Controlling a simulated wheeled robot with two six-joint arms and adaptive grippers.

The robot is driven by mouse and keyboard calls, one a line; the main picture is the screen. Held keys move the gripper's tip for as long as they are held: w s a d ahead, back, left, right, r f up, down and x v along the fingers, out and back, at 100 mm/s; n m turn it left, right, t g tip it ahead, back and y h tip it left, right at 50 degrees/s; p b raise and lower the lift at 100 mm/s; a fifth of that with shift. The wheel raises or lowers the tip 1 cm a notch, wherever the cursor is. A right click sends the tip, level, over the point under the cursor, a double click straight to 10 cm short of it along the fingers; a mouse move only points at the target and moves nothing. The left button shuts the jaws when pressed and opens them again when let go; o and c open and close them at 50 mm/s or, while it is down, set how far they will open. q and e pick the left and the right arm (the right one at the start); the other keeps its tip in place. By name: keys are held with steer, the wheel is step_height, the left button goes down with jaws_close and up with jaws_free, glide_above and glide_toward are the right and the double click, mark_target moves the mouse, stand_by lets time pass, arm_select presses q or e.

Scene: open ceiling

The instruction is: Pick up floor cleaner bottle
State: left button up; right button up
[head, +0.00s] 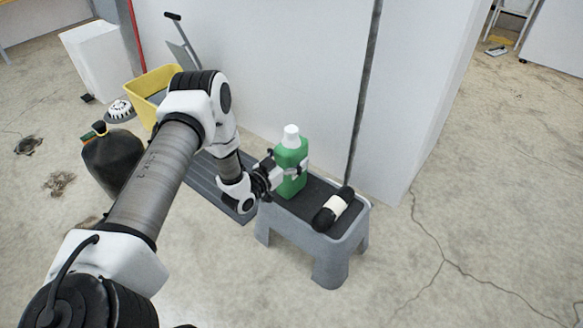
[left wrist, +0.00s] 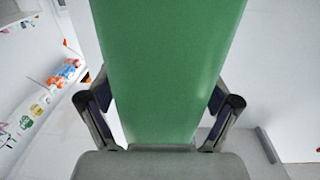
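The green floor cleaner bottle (head: 290,158) with a white cap stands upright on the grey step stool. My left gripper (head: 281,172) is at its lower body from the left, with a finger on either side. In the left wrist view the bottle (left wrist: 168,60) fills the space between the two fingers of the gripper (left wrist: 162,88). Both fingertips reach its side edges; whether they press on it I cannot tell. The bottle's far side is hidden. My right gripper is not in view.
A black bottle with a white label (head: 334,208) lies on the grey stool (head: 330,258), close to the green bottle. A white wall (head: 275,65) stands behind. A yellow bucket (head: 147,85) and a dark round container (head: 112,160) are at left. Floor at right is clear.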

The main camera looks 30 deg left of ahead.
arm_select(q)
jaws_close()
steer(key=shift+r, duration=0.2)
